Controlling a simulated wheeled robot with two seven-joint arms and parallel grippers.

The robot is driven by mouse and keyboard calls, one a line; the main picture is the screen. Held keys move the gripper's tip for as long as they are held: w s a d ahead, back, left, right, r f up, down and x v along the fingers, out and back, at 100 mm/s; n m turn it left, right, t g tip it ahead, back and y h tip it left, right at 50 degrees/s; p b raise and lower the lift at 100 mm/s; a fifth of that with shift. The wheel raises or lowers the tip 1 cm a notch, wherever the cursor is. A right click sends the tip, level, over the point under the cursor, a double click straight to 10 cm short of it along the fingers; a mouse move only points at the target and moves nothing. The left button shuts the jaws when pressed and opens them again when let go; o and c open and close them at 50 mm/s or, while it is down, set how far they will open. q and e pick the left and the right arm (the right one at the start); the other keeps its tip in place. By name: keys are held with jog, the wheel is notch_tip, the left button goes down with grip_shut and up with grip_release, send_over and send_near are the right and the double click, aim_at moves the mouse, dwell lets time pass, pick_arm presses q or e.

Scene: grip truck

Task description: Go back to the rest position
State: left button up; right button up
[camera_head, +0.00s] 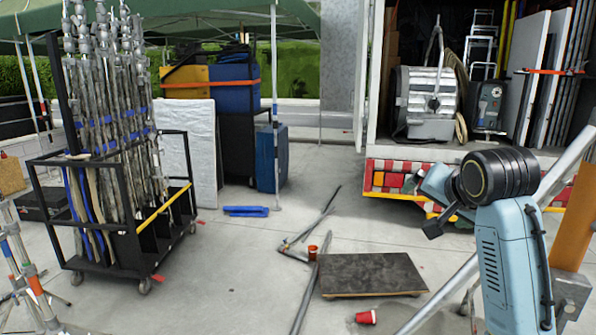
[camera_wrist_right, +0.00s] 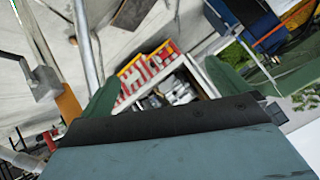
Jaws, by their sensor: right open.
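My right arm, light blue with a black joint, rises at the right of the head view. The dark end of my right gripper (camera_head: 436,222) shows small beside that joint, in front of the truck's striped rear edge (camera_head: 400,178). In the right wrist view two green fingers of my right gripper (camera_wrist_right: 165,88) stand wide apart. Nothing shows between them but the distant truck bed (camera_wrist_right: 165,82) and pavement, so it is open and empty. The view is tilted. My left arm and gripper are in neither view.
A black cart (camera_head: 120,240) full of metal stands is at left. A dark flat board (camera_head: 372,274), a red cup (camera_head: 366,317) and metal poles lie on the pavement. A blue case (camera_head: 271,158) stands behind. A large lamp (camera_head: 425,103) sits in the truck. The centre pavement is partly clear.

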jog(key=s+a+f+n+g, duration=0.1)
jog(key=s+f+n, duration=0.1)
jog(key=s+f, duration=0.45)
jog(key=s+a+f+n+g, duration=0.15)
jog(key=s+f, duration=0.25)
jog(key=f, duration=0.6)
jog(key=s+f+n+g, duration=0.1)
jog(key=s+f+n, duration=0.1)
jog(key=s+f, duration=0.5)
jog(key=s+a+f+n+g+y, duration=0.1)
jog(key=s+f+n+g, duration=0.1)
jog(key=s+f, duration=0.6)
jog(key=s+a+f+n+g, duration=0.1)
jog(key=s+f+n+g, duration=0.15)
jog(key=s, duration=0.85)
notch_tip(320, 180, down, 29)
jog(key=s+b, duration=0.2)
jog(key=b, duration=0.1)
jog(key=s+d+f+g+b, duration=0.1)
jog(key=s+d+f+b, duration=0.2)
jog(key=s+f, duration=1.3)
jog(key=shift+s+d+f+g, duration=0.2)
jog(key=shift+f+g, duration=0.1)
jog(key=shift+f, duration=0.4)
